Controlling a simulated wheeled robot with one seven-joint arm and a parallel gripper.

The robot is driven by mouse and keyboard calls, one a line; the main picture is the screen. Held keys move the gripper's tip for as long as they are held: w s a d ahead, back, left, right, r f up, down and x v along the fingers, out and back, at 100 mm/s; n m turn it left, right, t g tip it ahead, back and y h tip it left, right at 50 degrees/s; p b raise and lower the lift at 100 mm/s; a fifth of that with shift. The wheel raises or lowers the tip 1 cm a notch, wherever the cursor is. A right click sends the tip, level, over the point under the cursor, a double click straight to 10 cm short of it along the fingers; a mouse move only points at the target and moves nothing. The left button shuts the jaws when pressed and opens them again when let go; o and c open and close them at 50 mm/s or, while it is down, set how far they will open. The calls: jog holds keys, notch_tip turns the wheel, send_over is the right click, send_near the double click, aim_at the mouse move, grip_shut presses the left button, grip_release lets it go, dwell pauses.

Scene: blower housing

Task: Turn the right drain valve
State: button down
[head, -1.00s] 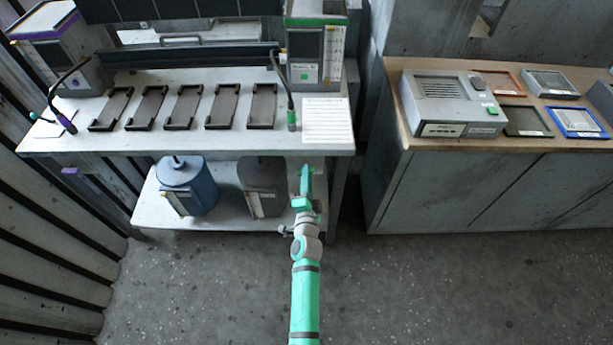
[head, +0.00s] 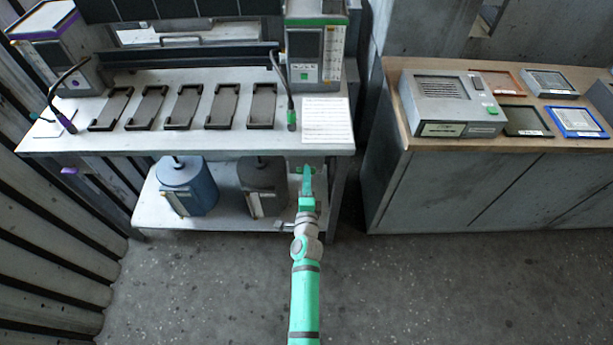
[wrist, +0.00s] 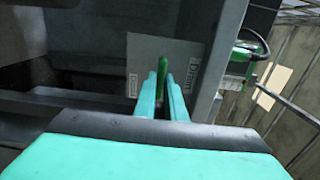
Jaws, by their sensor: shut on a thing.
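The right drain valve's green handle (wrist: 163,68) stands upright in the wrist view, between my two finger tips, in front of a pale plate with "Drain" labels (wrist: 195,82). My gripper (wrist: 166,95) is shut on this handle. In the head view my gripper (head: 308,180) is at the right front of the workbench, just below the tabletop edge. There the valve is mostly hidden by the gripper, and only small green bits show beside the fingers. A purple handle (head: 70,170) sits below the bench's left front edge.
The workbench (head: 240,143) carries several dark trays and two instruments. A blue canister (head: 187,188) and a grey canister (head: 262,190) stand on its lower shelf, left of my gripper. A wooden-topped cabinet (head: 400,150) stands to the right. The floor in front is clear.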

jog(key=c, duration=1.8)
grip_release()
jog(key=shift+w, duration=0.1)
jog(key=shift+d, duration=0.1)
jog(key=s, duration=1.1)
